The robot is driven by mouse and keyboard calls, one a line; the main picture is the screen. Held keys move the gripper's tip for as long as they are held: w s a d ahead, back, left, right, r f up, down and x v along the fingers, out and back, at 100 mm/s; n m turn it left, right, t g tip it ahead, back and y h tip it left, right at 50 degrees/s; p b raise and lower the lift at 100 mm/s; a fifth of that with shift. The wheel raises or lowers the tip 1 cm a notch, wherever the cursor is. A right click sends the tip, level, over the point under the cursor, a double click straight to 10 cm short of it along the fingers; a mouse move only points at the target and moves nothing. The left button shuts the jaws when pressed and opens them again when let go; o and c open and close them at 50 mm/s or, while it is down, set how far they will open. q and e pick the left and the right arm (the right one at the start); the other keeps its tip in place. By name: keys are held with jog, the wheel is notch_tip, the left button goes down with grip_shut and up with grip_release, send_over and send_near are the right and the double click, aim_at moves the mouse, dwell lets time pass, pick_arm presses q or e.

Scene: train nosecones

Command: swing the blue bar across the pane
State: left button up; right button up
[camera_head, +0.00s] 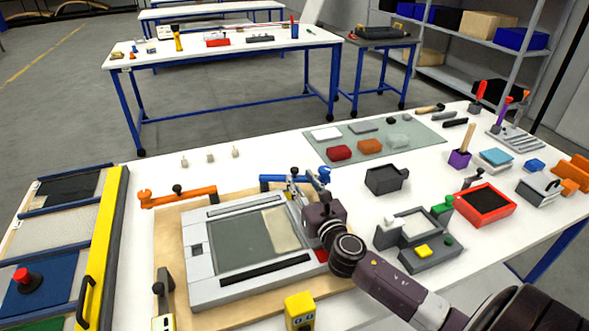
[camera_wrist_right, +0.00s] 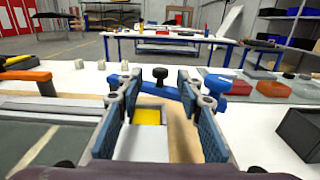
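The blue bar (camera_head: 271,179) lies along the far right edge of the board, beyond the framed pane (camera_head: 240,243), and does not cross the pane. My right gripper (camera_head: 306,184) reaches over the frame's far right corner and hides part of the bar. In the right wrist view the right gripper (camera_wrist_right: 158,92) is open. The blue bar (camera_wrist_right: 143,86) with its black knob (camera_wrist_right: 160,73) shows between and just beyond the fingertips. Nothing is visibly gripped; whether a finger touches the bar, I cannot tell. My left gripper is out of view.
An orange bar (camera_head: 184,196) with a black knob lies at the board's far left corner. A yellow block (camera_head: 300,311) is at the near edge. A grey fixture (camera_head: 431,256) and a dark open box (camera_head: 385,180) stand to the right.

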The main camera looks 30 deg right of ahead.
aim_at(296, 172)
jog(key=x, duration=0.5)
jog(key=shift+w+d, duration=0.1)
jog(key=shift+w, duration=0.25)
grip_shut()
